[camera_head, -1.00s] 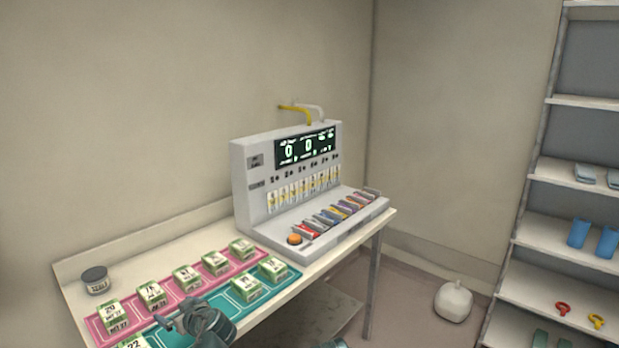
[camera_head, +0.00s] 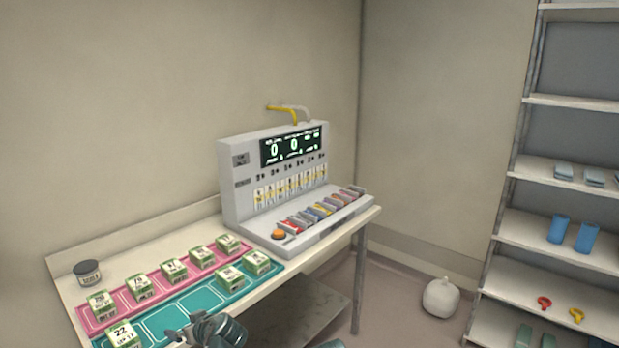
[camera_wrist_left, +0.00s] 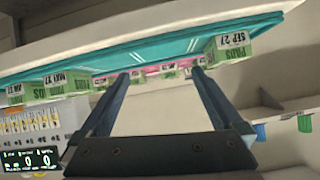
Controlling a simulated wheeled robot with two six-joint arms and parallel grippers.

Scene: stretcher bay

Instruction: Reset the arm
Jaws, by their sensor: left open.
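My left gripper (camera_head: 186,330) is low in the head view, at the front edge of the table, beside the teal mat. It is open and nothing shows between its fingers. In the left wrist view the two fingers of the left gripper (camera_wrist_left: 166,75) stand apart, with the mats and boxes beyond them. My right gripper does not show. A small blue-grey piece at the bottom edge of the head view is too cut off to identify.
Green-white boxes stand on the pink mat (camera_head: 120,305) and teal mat (camera_head: 180,308). A dark-lidded jar (camera_head: 89,273), a grey console (camera_head: 238,205), shelves (camera_head: 550,240) and a white bag (camera_head: 440,297) stand around. The table (camera_head: 65,283) has a wall behind it.

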